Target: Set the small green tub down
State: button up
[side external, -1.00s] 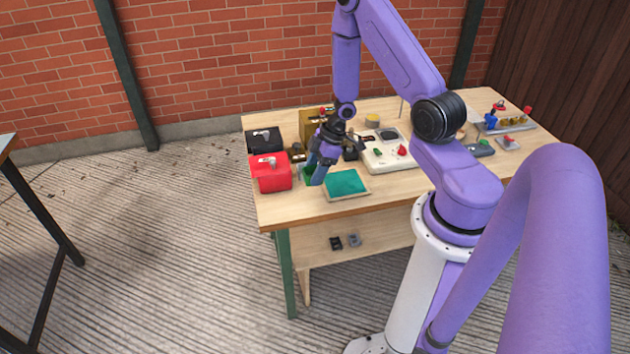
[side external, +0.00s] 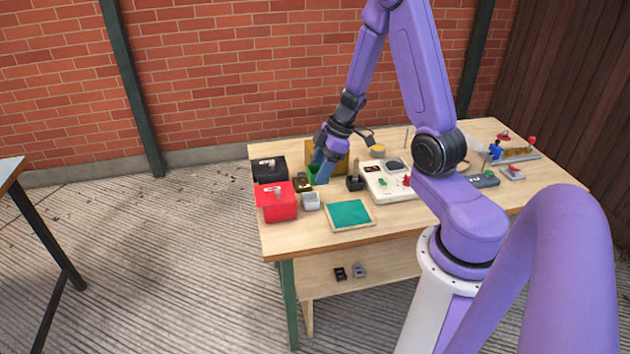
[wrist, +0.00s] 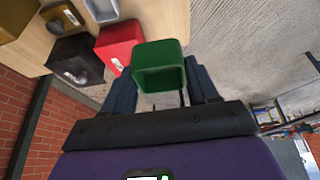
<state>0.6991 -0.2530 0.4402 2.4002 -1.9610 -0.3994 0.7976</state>
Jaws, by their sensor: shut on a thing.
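The small green tub (side external: 314,174) is an open, square-mouthed tub. My gripper (side external: 322,170) is shut on it, at the back left of the workbench. In the wrist view the tub (wrist: 160,52) sits between the two fingers, its hollow inside facing the camera. In the side view my fingers cover part of it. I cannot tell whether its base touches the bench or is just above it.
A red box (side external: 278,207), a black box (side external: 267,171) and a small grey tub (side external: 310,203) stand close by on the workbench (side external: 290,236). A teal mat (side external: 348,213) lies in front. A pale control panel (side external: 377,184) is to the right.

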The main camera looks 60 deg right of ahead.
dwell(0.5)
jog(key=shift+f, duration=8)
jog(key=shift+r, duration=0.1)
jog(key=shift+r, duration=8.05)
notch_tip(320, 180, down, 18)
jog(key=shift+f, duration=0.1)
jog(key=v, duration=0.6)
jog(key=shift+a, duration=0.1)
jog(key=shift+c, duration=0.6)
jog(key=shift+v, duration=1)
